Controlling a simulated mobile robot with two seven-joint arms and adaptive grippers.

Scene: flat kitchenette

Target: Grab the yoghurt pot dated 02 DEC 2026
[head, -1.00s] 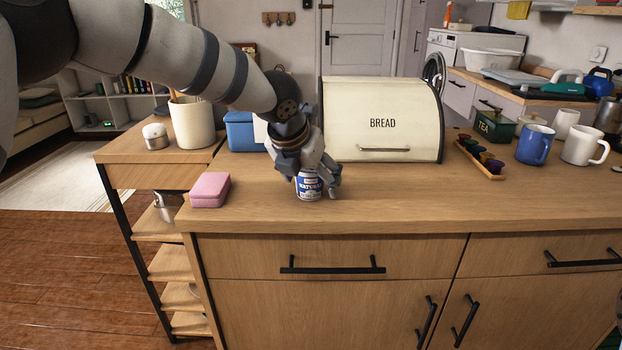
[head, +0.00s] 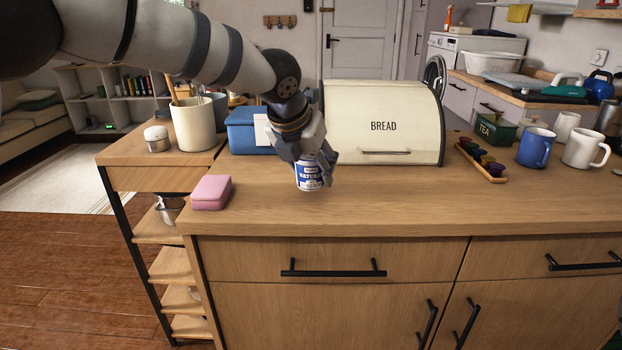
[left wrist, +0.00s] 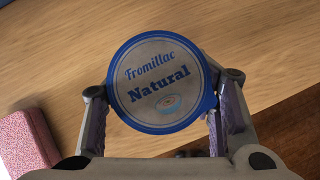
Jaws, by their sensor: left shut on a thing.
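A blue and white yoghurt pot (head: 309,178) is held upright above the wooden worktop, in front of the bread bin. My left gripper (head: 312,165) is shut on it, with its fingers on either side of the pot. In the left wrist view the pot's round lid (left wrist: 163,84) reads "Fromillac Natural", between the two fingers (left wrist: 163,112). No date can be read on the lid or on the side that shows. My right gripper is not in view.
A cream bread bin (head: 383,120) stands right behind the pot. Capsules on a tray (head: 483,161) and mugs (head: 535,147) are at the right. The front middle worktop is clear.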

